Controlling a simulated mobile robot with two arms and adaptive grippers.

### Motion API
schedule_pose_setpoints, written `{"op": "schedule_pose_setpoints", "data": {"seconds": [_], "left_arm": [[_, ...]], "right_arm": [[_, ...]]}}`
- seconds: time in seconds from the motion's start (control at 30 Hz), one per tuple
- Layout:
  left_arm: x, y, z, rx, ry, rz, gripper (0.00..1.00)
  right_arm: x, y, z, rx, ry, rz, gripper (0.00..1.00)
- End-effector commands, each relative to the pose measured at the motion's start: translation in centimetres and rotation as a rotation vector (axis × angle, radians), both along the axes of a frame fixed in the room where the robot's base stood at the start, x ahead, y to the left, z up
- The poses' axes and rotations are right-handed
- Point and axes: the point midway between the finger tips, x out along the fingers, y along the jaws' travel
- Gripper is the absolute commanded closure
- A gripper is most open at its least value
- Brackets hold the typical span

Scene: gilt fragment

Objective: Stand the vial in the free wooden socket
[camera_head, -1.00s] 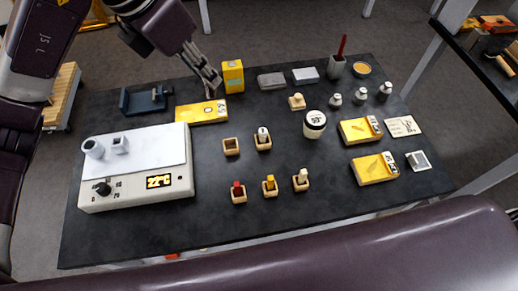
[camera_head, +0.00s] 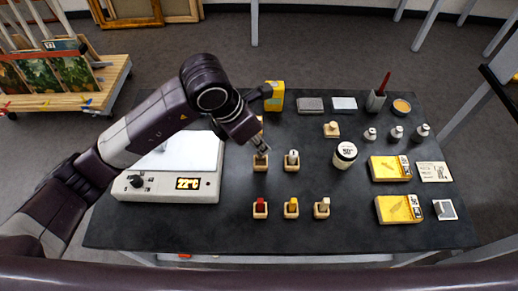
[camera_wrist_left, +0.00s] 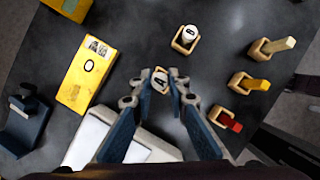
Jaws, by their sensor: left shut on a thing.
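My left gripper (camera_head: 261,150) is shut on a vial and points down at the left wooden socket (camera_head: 260,166) of the back pair. In the left wrist view the vial (camera_wrist_left: 160,83) shows its pale, dark-marked top between the fingertips (camera_wrist_left: 160,88). The fingers hide most of the vial, and I cannot tell whether its base is inside the socket or just above it. The right socket of the pair (camera_head: 292,167) holds another white-capped vial (camera_head: 292,156); both also show in the wrist view (camera_wrist_left: 187,40). My right gripper is not in view.
Three front sockets hold red (camera_head: 260,206), yellow (camera_head: 291,205) and cream (camera_head: 323,204) pieces. A white device (camera_head: 150,188) with a display stands left. A white jar (camera_head: 345,154) and yellow boxes (camera_head: 390,168) stand right.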

Motion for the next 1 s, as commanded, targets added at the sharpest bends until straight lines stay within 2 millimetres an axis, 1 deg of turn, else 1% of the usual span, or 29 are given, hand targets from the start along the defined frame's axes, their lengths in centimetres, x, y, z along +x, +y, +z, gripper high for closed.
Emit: {"op": "schedule_pose_setpoints", "data": {"seconds": [0.2, 0.3, 0.53, 0.67, 0.7, 0.83, 1.0], "left_arm": [[-0.2, 0.1, -3.0, 0.001, 0.007, 0.001, 1.00], [-0.1, 0.0, -4.0, 0.001, 0.003, -0.001, 1.00], [0.0, 0.0, -4.1, 0.000, 0.000, -0.001, 1.00], [-0.1, 0.0, -4.5, 0.001, 0.001, -0.001, 1.00], [-0.1, 0.0, -4.4, 0.001, 0.001, -0.001, 0.83], [-0.1, 0.0, -4.3, 0.001, 0.001, -0.001, 0.69], [-0.1, 0.0, -4.3, 0.001, 0.001, -0.001, 0.68]], "right_arm": [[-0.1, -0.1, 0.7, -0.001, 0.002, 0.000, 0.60], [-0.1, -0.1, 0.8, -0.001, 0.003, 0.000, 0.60], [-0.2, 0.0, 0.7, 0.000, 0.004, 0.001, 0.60], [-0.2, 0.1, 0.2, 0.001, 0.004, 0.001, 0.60], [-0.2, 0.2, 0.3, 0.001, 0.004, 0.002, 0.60], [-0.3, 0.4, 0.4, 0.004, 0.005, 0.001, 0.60], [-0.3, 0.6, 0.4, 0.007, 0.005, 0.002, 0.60]]}}
